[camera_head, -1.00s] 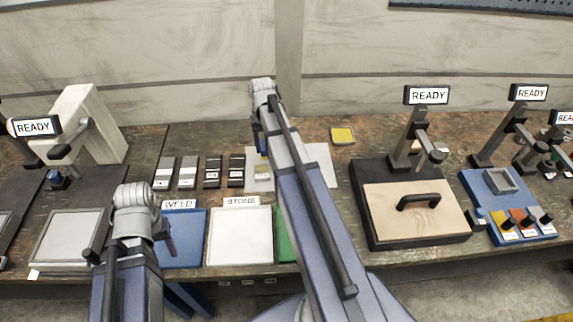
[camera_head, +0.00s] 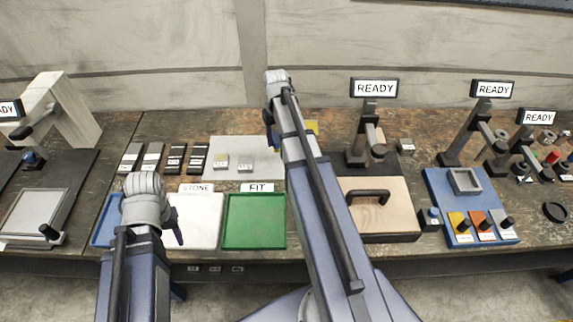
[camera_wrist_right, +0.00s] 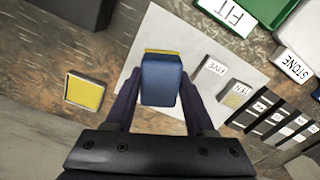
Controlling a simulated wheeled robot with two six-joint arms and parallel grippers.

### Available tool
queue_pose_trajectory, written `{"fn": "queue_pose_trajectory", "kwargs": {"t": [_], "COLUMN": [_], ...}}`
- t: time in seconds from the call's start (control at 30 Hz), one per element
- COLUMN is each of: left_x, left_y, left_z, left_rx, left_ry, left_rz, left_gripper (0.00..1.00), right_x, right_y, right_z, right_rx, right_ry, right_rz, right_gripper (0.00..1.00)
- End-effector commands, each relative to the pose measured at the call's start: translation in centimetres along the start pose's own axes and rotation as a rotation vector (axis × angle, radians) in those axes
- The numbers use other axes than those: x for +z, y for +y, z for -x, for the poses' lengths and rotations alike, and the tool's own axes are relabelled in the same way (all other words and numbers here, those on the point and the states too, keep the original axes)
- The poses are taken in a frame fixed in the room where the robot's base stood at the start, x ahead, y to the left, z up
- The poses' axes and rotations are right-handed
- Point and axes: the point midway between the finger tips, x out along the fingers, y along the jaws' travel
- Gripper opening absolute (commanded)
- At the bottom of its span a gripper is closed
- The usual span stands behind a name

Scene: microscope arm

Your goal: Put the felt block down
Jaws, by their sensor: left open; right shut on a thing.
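The felt block (camera_wrist_right: 160,84) is a blue block with a thin yellow edge at its far side. It sits between the two fingers of my right gripper (camera_wrist_right: 161,92), which is shut on it. In the head view my right gripper (camera_head: 272,134) is over the right part of a pale grey sheet (camera_head: 225,148), and the arm hides most of the block. Whether the block touches the sheet I cannot tell. My left gripper (camera_head: 174,228) is open and empty, over the white STONE tray (camera_head: 198,232).
Two small labelled blocks (camera_head: 221,162) lie on the sheet. A yellow-topped pad (camera_wrist_right: 84,92) lies bare on the bench beside it. Dark and grey blocks (camera_head: 175,158) stand to the left. The green FIT tray (camera_head: 254,230) is empty.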

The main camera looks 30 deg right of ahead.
Motion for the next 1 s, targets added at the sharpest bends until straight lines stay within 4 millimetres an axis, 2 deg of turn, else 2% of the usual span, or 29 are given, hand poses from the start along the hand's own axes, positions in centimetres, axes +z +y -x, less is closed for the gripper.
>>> {"fn": "queue_pose_trajectory", "kwargs": {"t": [0.23, 0.6, 0.83, 1.0], "left_x": [-0.1, -0.4, -0.4, -0.5], "left_y": [0.1, 0.6, 0.6, 0.7], "left_z": [-1.1, -6.2, -6.3, -7.8], "left_rx": [0.0, 0.0, 0.0, 0.0], "left_ry": [0.0, 0.0, 0.0, 0.0], "left_rz": [0.0, 0.0, 0.0, 0.0], "left_gripper": [0.5, 0.5, 0.5, 0.5], "right_x": [0.0, 0.0, 0.0, 0.0], "right_y": [0.0, 0.0, 0.0, 0.0], "right_z": [-1.1, -6.3, -6.4, -7.8], "right_rx": [0.0, 0.0, 0.0, 0.0], "right_ry": [0.0, 0.0, 0.0, 0.0], "right_rz": [0.0, 0.0, 0.0, 0.0], "right_gripper": [0.1, 0.1, 0.1, 0.1]}}
